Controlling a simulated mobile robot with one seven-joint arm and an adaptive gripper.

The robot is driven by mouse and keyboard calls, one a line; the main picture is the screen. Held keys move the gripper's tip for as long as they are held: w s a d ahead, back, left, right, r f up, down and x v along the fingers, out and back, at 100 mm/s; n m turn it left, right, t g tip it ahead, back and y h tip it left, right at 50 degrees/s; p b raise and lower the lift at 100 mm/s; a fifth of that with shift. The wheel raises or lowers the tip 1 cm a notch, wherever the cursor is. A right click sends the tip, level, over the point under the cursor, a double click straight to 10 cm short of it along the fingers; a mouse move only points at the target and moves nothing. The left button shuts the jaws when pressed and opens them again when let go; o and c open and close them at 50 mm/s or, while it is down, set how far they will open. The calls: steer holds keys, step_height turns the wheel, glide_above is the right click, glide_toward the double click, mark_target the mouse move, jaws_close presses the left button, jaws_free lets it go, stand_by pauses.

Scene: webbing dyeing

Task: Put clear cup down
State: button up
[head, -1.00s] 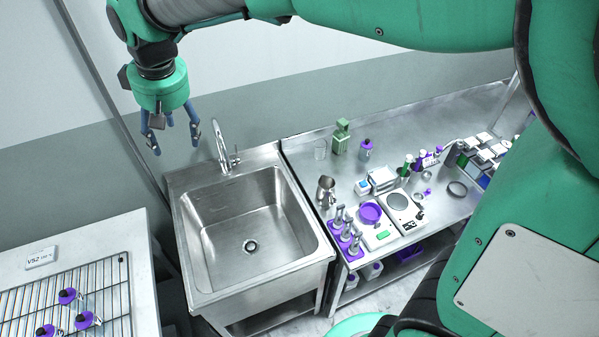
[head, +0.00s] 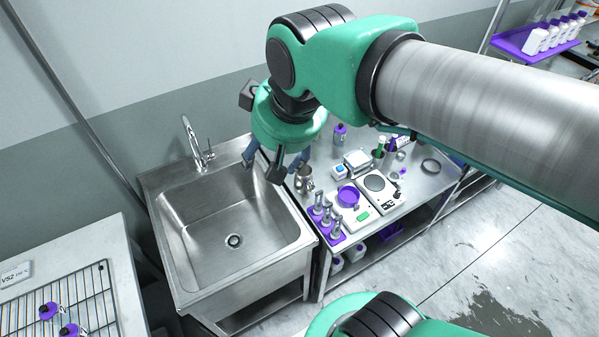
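No clear cup can be made out now. A small clear vessel stood at the back left of the steel worktable earlier, and my arm and gripper now cover that spot. My gripper (head: 274,162) hangs fingers-down by the sink's back right corner and the worktable's left end, as seen in the picture. Its fingers are spread apart and no object shows between them. The steel worktable (head: 414,207) stands right of the sink.
The empty steel sink (head: 196,240) has a tap (head: 197,146) at its back. A wire rack (head: 97,305) lies at left.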

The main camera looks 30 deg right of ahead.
steer(key=s+d+f+m, duration=0.1)
steer(key=s+d+f, duration=0.1)
steer(key=s, duration=0.4)
steer(key=shift+d+f, duration=0.35)
steer(key=shift+d, duration=0.25)
steer(key=shift+f, duration=0.15)
step_height(320, 180, down, 12)
steer(key=b, duration=1.1)
steer(key=shift+r+b, duration=0.25)
steer(key=shift+b, duration=0.15)
